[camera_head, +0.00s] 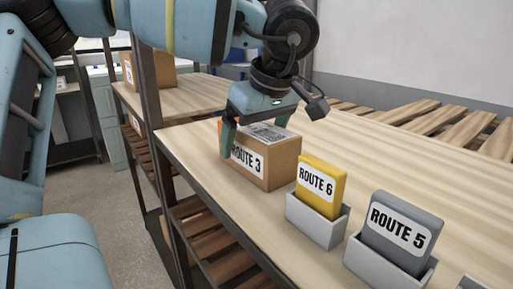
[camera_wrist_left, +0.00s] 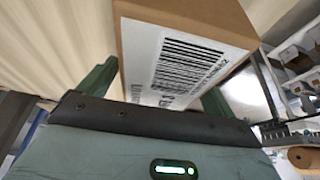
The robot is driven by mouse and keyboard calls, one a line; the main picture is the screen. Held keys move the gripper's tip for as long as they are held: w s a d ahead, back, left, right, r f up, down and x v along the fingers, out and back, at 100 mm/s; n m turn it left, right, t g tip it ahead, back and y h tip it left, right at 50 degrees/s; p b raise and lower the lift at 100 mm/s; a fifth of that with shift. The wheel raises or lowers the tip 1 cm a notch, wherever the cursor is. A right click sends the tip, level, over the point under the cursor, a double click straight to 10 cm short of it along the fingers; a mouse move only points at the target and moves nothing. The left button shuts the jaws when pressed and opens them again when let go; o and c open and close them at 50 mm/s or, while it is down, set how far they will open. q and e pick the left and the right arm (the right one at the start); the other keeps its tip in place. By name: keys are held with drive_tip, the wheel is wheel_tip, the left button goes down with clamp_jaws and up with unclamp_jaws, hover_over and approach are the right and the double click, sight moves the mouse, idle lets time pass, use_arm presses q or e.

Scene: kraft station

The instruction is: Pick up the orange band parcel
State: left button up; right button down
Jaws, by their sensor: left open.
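A cardboard parcel (camera_head: 281,165) with a white ROUTE 3 label on its side and a barcode label on top sits on the wooden table. A small bit of orange shows at its left edge; most of any band is hidden. My left gripper (camera_head: 256,128) is open, pointing down over the parcel, with one green finger by its left side. In the left wrist view the parcel (camera_wrist_left: 185,25) lies between the two green fingers of the gripper (camera_wrist_left: 156,90); I cannot tell whether they touch it. My right gripper is not in view.
A yellow ROUTE 6 card (camera_head: 321,186) and a grey ROUTE 5 card (camera_head: 401,231) stand in light grey holders in front of the parcel. Another cardboard box (camera_head: 160,70) is on a shelf behind left.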

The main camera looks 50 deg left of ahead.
use_arm(q)
drive_tip(key=shift+f, duration=0.25)
idle(0.4)
drive_tip(key=c, duration=1.3)
drive_tip(key=shift+r, duration=0.15)
drive_tip(key=shift+r, duration=0.5)
wheel_tip(320, 180, up, 3)
drive_tip(key=shift+r, duration=0.1)
drive_tip(key=s+d, duration=0.4)
drive_tip(key=s, duration=0.2)
drive_tip(key=s+d+r+b, duration=0.1)
drive_tip(key=s+d, duration=0.3)
drive_tip(key=s, duration=0.3)
drive_tip(key=shift+s+d+b, duration=0.25)
drive_tip(key=shift+d+b, duration=0.05)
